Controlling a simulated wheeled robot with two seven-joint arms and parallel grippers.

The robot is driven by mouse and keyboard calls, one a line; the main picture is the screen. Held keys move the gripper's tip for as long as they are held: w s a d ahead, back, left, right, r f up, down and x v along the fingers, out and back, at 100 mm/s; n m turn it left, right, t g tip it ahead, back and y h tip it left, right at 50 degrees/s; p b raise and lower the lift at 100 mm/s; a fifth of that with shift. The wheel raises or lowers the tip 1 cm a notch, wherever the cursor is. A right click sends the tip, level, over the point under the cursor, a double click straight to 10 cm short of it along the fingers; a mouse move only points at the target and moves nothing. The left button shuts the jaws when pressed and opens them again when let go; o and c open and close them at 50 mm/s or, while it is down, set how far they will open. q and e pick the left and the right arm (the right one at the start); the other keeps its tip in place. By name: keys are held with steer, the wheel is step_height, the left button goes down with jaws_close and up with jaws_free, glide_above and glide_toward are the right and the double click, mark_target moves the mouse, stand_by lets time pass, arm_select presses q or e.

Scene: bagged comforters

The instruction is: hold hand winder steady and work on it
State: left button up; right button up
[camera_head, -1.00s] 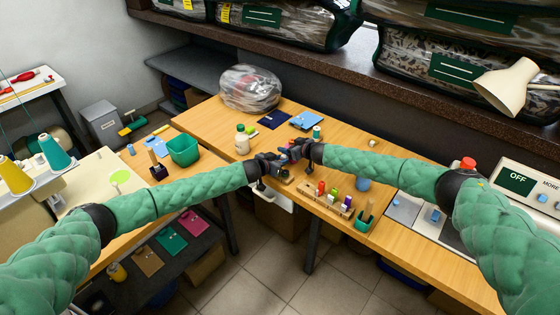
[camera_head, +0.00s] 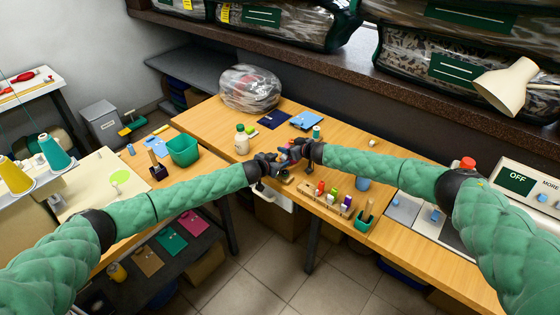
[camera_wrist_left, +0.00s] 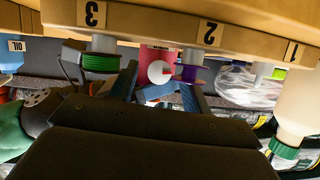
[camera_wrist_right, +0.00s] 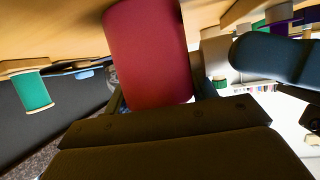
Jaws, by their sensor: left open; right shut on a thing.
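My left gripper (camera_head: 272,164) and right gripper (camera_head: 298,153) meet near the front edge of the wooden bench, over a small dark piece that may be the hand winder; the grippers hide most of it. A red cylinder (camera_wrist_right: 148,50) sits between my right gripper's fingers (camera_wrist_right: 160,92), and that gripper is shut on it. In the left wrist view a red cylinder (camera_wrist_left: 158,58) with a white round end lies ahead of my left gripper's open fingers (camera_wrist_left: 160,88). I cannot tell whether they touch it.
A wooden rack (camera_head: 325,203) of coloured spools stands just right of the grippers; its numbered edge (camera_wrist_left: 150,20) shows in the left wrist view. A white bottle (camera_head: 242,142), a green bin (camera_head: 183,150) and a clear bagged bundle (camera_head: 250,88) stand to the left.

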arm_select(q)
steer(key=v, duration=1.1)
steer(key=shift+s, duration=0.2)
steer(key=shift+a, duration=0.1)
steer(key=shift+c, duration=1.3)
steer(key=shift+s+a+r, duration=0.1)
steer(key=shift+s+a, duration=0.2)
steer(key=shift+s, duration=0.1)
steer(key=shift+c, duration=0.2)
steer(key=x, duration=1.2)
